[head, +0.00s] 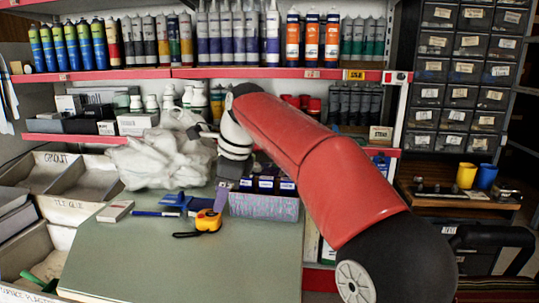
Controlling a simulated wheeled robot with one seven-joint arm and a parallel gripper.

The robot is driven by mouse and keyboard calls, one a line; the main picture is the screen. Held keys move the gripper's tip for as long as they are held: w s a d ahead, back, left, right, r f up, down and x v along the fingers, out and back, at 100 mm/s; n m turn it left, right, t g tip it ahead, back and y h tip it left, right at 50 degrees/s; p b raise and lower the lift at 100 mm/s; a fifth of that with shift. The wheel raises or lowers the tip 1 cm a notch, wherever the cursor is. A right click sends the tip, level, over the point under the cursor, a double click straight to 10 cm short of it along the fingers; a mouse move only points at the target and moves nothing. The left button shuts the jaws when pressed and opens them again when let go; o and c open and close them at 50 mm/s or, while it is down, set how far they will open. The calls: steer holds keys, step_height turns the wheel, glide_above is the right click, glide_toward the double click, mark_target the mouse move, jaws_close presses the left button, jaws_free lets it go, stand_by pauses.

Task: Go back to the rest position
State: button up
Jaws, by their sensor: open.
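My red arm reaches from the lower right up over the counter and bends down at a black and white wrist. My gripper (227,176) hangs below the wrist, in front of the white plastic bag and just left of a box of small dark packages (264,205). It is open, and I see nothing held in it. Its fingertips are small and partly lost against the things behind.
A green-grey counter (180,262) holds a yellow tape measure (208,220), a blue tool (172,199), a small box (115,211) and a white bag (160,160). Red-edged shelves (140,74) with tubes stand behind. Yellow (466,175) and blue (486,177) cups stand right.

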steer(key=s+d+f+n+t+h, duration=0.25)
steer(key=s+d+n, duration=0.35)
steer(key=s+d, duration=0.4)
steer(key=s+d+f+n+t+h, duration=0.1)
steer(key=s+d+f+n, duration=0.3)
steer(key=s+d+n, duration=0.5)
steer(key=s+d+f+n, duration=0.1)
steer(key=s+d+f, duration=0.5)
steer(key=s+f, duration=0.1)
steer(key=shift+d+f+n, duration=0.3)
steer(key=shift+d+f, duration=0.1)
steer(key=shift+f, duration=0.1)
steer(key=shift+t, duration=0.25)
